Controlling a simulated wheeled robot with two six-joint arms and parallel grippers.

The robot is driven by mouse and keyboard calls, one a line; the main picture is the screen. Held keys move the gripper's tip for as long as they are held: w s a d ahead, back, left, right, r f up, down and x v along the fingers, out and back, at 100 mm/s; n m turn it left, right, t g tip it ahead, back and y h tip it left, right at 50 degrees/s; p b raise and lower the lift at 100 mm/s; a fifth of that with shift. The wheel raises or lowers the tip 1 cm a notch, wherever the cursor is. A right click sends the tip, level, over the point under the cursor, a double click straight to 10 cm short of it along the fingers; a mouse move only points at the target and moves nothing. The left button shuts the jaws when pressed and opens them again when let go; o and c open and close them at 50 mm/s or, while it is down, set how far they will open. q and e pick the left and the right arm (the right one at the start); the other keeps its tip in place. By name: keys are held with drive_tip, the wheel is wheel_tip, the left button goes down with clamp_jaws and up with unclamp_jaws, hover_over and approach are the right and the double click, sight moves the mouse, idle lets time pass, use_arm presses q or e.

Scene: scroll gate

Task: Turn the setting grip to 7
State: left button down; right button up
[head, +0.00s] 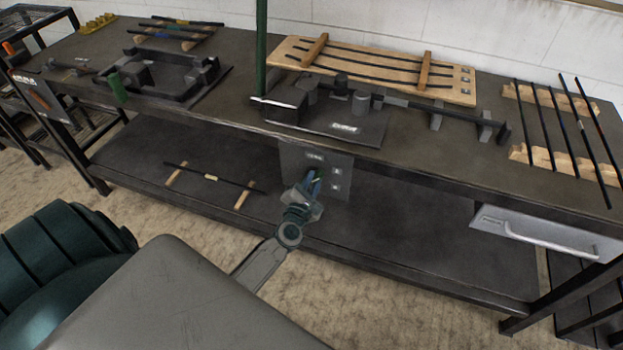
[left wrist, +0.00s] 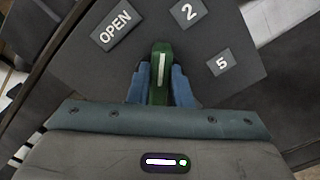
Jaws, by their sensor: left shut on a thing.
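The setting grip is a green bar with a white line, between my fingers in the left wrist view (left wrist: 160,72). It sits on a dark panel (head: 295,160) hung below the bench's front edge. My right gripper is not in view.
The bench top (head: 232,112) is above the panel, with a lower shelf (head: 400,235) behind and below. A green post (head: 261,50) rises from the bench. A drawer (head: 545,233) with a handle is at the right. Wooden racks with black rods lie on top.

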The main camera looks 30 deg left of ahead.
use_arm(q)
drive_tip(key=m, duration=0.2)
drive_tip(key=m+p, duration=0.1)
drive_tip(key=m, duration=0.1)
drive_tip(key=m+p, duration=0.1)
drive_tip(key=m, duration=0.1)
drive_tip(key=shift+d+f+m, duration=0.2)
drive_tip(key=shift+f+m, duration=0.05)
drive_tip(key=shift+m, duration=0.05)
drive_tip(key=shift+s+a+f+m+p, duration=0.1)
drive_tip(key=shift+a+f+m+p, duration=0.15)
drive_tip(key=shift+m+p, duration=2.2)
drive_tip(key=shift+a+f+m+p, duration=0.15)
drive_tip(key=shift+f+m+p, duration=0.35)
drive_tip(key=shift+m, duration=3.8)
drive_tip(key=shift+s+a+f+m+p, duration=0.15)
drive_tip(key=shift+m+p, duration=1.45)
drive_tip(key=shift+m, duration=1.75)
drive_tip(key=shift+w, duration=0.1)
drive_tip(key=c, duration=1.3)
unclamp_jaws()
drive_tip(key=b+v, duration=0.1)
drive_tip(key=v, duration=0.9)
drive_tip(key=shift+s, duration=0.4)
